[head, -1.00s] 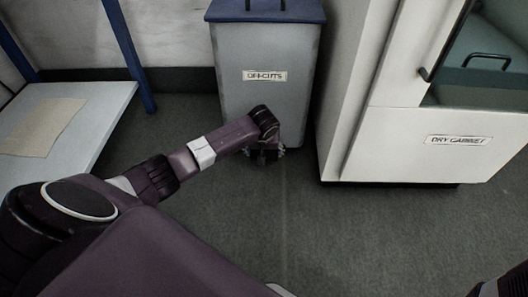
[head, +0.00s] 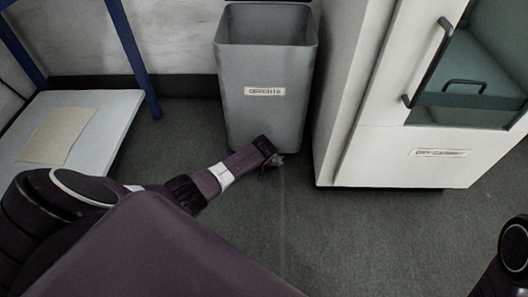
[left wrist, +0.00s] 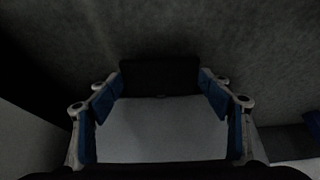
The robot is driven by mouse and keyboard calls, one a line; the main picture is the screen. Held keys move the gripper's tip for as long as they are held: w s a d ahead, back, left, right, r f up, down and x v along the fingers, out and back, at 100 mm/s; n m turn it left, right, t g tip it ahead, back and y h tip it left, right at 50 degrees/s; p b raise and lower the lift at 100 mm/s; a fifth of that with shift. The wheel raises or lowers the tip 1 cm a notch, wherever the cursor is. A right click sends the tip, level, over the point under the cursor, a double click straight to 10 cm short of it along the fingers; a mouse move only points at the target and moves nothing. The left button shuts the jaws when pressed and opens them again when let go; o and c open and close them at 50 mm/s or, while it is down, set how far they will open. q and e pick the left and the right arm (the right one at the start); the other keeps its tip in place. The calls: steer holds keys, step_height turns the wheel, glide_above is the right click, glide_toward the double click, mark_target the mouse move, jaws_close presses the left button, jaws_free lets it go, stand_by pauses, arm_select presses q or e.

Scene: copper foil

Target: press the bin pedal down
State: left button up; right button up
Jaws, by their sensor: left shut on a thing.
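The grey bin (head: 265,118) with the off-cuts label stands upright at the back in the head view. Its top is open, and only a sliver of the raised dark lid shows at the top edge. My left gripper (head: 272,163) is low at the bin's front base and hides the pedal there. In the left wrist view the blue-padded fingers of my left gripper (left wrist: 160,88) are on both sides of a black block, which looks like the pedal (left wrist: 160,76). My right gripper is out of view.
The white dry cabinet (head: 400,158) stands close to the bin's right. A white low shelf with blue posts (head: 110,103) is on the left, with a beige sheet (head: 58,136) on it. The grey floor (head: 350,230) in front is clear.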

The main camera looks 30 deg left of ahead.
arm_select(q)
steer(key=shift+s+f, duration=0.15)
steer(key=shift+f, duration=0.7)
steer(key=shift+s+d+f, duration=0.1)
steer(key=shift+d+f, duration=0.05)
steer(key=shift+f, duration=0.05)
steer(key=o, duration=1.7)
steer(key=shift+r, duration=0.1)
steer(key=shift+r, duration=0.15)
steer(key=shift+r, duration=0.15)
steer(key=v, duration=1.1)
steer(key=shift+s+r, duration=0.1)
steer(key=shift+r, duration=0.15)
